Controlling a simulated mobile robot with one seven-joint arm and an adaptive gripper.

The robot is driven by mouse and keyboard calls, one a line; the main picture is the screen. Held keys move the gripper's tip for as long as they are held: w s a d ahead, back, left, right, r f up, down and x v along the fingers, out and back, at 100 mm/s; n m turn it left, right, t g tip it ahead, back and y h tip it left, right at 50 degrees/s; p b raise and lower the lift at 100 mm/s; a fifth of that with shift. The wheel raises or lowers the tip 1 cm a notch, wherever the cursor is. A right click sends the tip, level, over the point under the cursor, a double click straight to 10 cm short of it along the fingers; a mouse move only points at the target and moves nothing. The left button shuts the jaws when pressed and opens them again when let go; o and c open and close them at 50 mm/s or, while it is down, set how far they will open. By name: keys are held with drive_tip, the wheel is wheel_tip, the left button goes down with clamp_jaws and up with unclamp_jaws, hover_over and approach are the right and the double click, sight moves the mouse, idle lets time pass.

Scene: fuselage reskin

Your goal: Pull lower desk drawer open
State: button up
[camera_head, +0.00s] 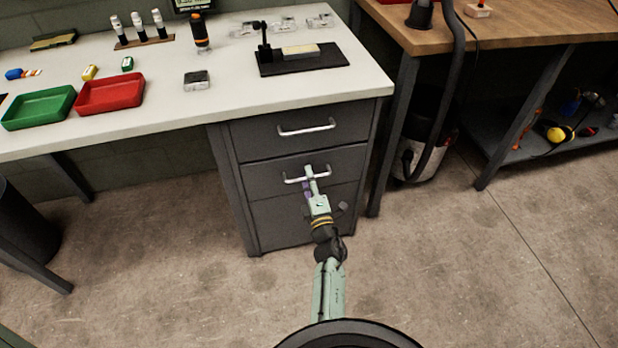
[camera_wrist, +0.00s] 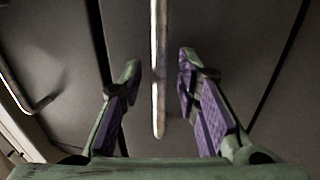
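The grey desk drawer unit has a top drawer (camera_head: 270,134) and a lower drawer (camera_head: 262,180), each with a silver bar handle. Both fronts look flush and closed. The lower drawer's handle (camera_head: 292,180) is partly hidden by my gripper (camera_head: 310,179). In the wrist view, this handle (camera_wrist: 159,100) runs upright between the two green and purple fingers of my gripper (camera_wrist: 159,62). The fingers are open, one on each side of the bar, with a visible gap on both sides.
The top drawer's handle (camera_head: 306,129) also shows at the left of the wrist view (camera_wrist: 28,105). A plain panel (camera_head: 280,222) lies below the lower drawer. The white desktop (camera_head: 160,95) carries trays and small tools. A wooden bench (camera_head: 520,28) stands at right. The floor (camera_head: 450,270) in front is clear.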

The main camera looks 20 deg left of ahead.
clamp_jaws()
idle(0.4)
idle(0.5)
